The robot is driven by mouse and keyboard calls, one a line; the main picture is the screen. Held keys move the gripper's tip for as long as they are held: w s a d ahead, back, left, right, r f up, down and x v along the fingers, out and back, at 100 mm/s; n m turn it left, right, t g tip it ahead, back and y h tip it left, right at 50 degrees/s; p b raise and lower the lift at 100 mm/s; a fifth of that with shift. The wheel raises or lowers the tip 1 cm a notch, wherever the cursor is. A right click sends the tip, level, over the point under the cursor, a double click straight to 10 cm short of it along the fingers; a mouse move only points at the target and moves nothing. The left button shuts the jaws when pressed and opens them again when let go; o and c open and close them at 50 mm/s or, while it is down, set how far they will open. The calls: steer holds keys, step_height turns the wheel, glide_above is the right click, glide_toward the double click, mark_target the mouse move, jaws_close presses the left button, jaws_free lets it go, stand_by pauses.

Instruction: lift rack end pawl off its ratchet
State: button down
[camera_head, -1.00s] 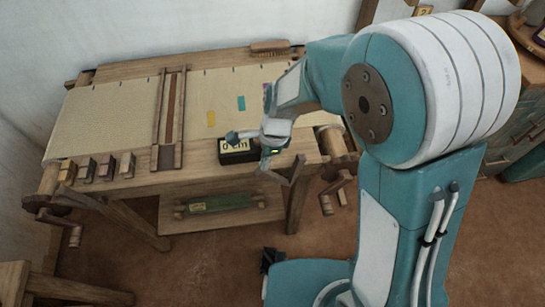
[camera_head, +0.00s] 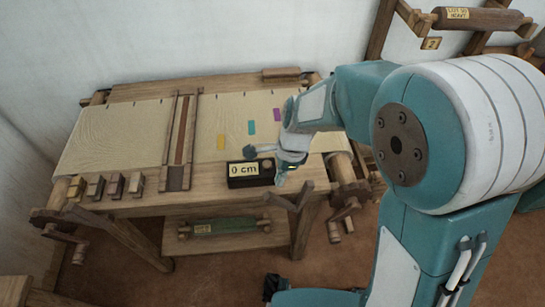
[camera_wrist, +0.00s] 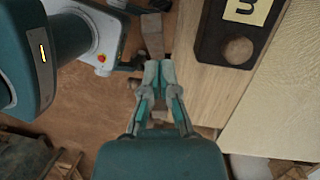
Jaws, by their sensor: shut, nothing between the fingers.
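A wooden rack (camera_head: 388,20) stands at the upper right of the head view, carrying a dark roller (camera_head: 480,19) with a yellow label and a plate marked 2 (camera_head: 431,43). I cannot make out a pawl or ratchet at the rack's end; my arm hides part of that area. My gripper (camera_head: 281,180) points down by the loom's front edge, right of the black 0 cm box (camera_head: 243,183). In the wrist view my gripper (camera_wrist: 158,66) is shut and empty, over a wooden post (camera_wrist: 152,36) beside the loom top.
The loom (camera_head: 120,140) fills the middle left, with cranks at its left (camera_head: 65,238) and right (camera_head: 343,208) corners. Several small blocks (camera_head: 115,185) lie on its front edge. A green roller (camera_head: 222,227) lies on the lower shelf. Brown floor is open in front.

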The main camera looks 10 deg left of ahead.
step_height(320, 180, up, 10)
steer(key=w+a, duration=0.1)
steer(key=shift+a, duration=0.25)
stand_by(0.4)
steer(key=s+d+r+n+t, duration=0.2)
steer(key=s+d+r+n, duration=0.1)
steer(key=d, duration=0.4)
steer(key=s+d+r+n+t+h, duration=0.1)
steer(key=s+d+r+n+t, duration=0.2)
steer(key=s+d+n, duration=0.2)
steer(key=s+d+r+n+t+h, duration=0.1)
steer(key=s+d+r+n+t, duration=0.1)
steer(key=d, duration=0.8)
steer(key=s+r+n, duration=0.1)
steer(key=s+n, duration=0.1)
steer(key=n, duration=0.1)
steer(key=shift+d+t, duration=0.2)
steer(key=shift+t, duration=0.2)
steer(key=shift+a, duration=0.15)
